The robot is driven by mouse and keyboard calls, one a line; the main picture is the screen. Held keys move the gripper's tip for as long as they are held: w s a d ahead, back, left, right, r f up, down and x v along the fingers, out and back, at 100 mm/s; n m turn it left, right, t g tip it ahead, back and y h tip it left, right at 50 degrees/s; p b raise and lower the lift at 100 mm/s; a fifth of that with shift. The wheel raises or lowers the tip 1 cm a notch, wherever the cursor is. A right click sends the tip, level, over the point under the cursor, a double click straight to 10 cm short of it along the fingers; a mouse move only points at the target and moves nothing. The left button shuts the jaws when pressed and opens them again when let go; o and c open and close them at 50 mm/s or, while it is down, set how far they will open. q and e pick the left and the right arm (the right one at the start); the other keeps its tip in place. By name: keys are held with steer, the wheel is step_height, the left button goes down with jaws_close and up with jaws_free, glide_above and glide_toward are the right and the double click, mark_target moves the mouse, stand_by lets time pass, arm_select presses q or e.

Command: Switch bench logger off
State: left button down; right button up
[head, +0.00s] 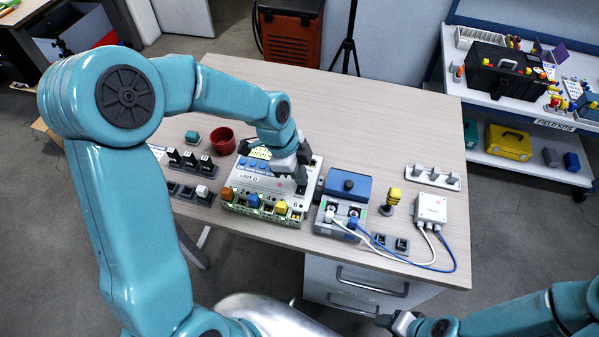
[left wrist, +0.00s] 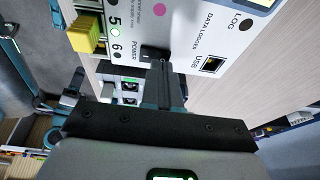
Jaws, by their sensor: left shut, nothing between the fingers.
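The bench logger (head: 262,184) is a white box with blue keys and a lit yellow-green display, on the wooden table (head: 350,115). My left gripper (head: 300,172) is at the right end of its top panel, shut and empty. In the left wrist view the panel (left wrist: 188,38) reads DATA LOGGER, with a LOG button (left wrist: 246,25), a USB port (left wrist: 212,64) and a POWER label (left wrist: 130,57). My left fingertips (left wrist: 162,68) are beside that label, over or close to a dark part, perhaps the switch; contact is unclear. My right gripper (head: 396,322) is low, off the table's front.
Colored plugs (head: 253,201) line the logger's front. Right of it stand a grey unit with a blue top (head: 347,186), a yellow-topped knob (head: 393,196) and a white box with cables (head: 430,208). A red cup (head: 222,140) stands left. The table's back is clear.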

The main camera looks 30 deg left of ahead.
arm_select(q)
steer(key=shift+f, duration=0.15)
steer(key=shift+w+f+b, duration=0.2)
steer(key=shift+f+b, duration=0.45)
steer(key=shift+b, duration=0.2)
steer(key=shift+r+p, duration=0.25)
steer(key=shift+p, duration=0.05)
steer(key=shift+s, duration=0.15)
